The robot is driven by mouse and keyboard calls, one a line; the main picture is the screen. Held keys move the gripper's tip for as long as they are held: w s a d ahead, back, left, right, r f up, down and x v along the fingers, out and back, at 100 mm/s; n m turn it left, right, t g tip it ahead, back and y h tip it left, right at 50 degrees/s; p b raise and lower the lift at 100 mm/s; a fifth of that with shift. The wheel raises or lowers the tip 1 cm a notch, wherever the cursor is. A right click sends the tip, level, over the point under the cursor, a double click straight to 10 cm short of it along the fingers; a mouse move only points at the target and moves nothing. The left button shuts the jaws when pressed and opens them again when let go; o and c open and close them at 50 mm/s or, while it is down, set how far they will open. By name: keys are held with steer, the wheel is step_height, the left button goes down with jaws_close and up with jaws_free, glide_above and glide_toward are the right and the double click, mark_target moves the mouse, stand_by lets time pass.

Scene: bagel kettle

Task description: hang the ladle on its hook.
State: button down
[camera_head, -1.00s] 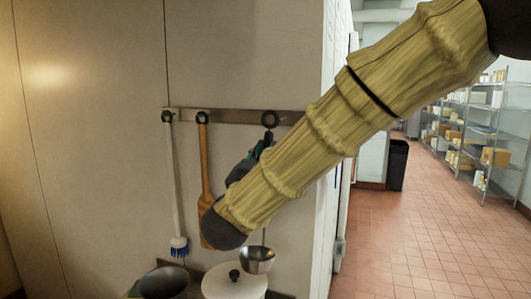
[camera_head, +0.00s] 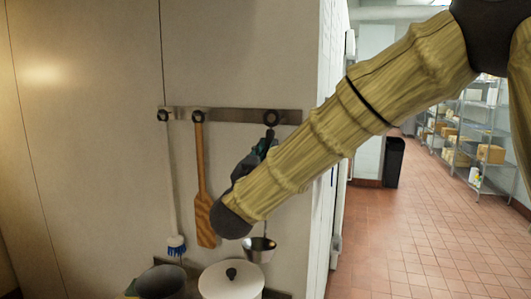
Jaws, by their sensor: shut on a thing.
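The ladle's metal bowl (camera_head: 259,249) hangs low in front of the wall, just above the lidded pot. A thin piece of its handle shows above the bowl; most of the handle is hidden behind my arm. My gripper (camera_head: 266,146) is shut on the ladle, just below the rail's right hook (camera_head: 271,117). My wrist hides much of the gripper and its grip. The ladle's top end overlaps the hook area, and I cannot tell whether it touches the hook. The hook is on a metal rail (camera_head: 235,115) on the wall.
A blue-bristled brush (camera_head: 176,243) and a wooden paddle (camera_head: 204,210) hang from the left and middle hooks. Below stand a dark pot (camera_head: 160,282) and a white lidded pot (camera_head: 230,285). The wall ends in a corner to the right, with open tiled floor (camera_head: 400,255) beyond.

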steer(key=shift+w+d+f, duration=0.2)
steer(key=shift+w+d, duration=0.1)
steer(key=shift+w, duration=0.55)
steer(key=shift+w+d+f, duration=0.2)
steer(key=shift+w+d, duration=0.05)
steer(key=shift+w, duration=0.65)
steer(key=shift+w+d+f, duration=0.2)
steer(key=shift+w+d, duration=0.1)
steer(key=shift+w, duration=0.55)
steer(key=c, duration=1.3)
jaws_free()
steer(key=shift+o, duration=0.2)
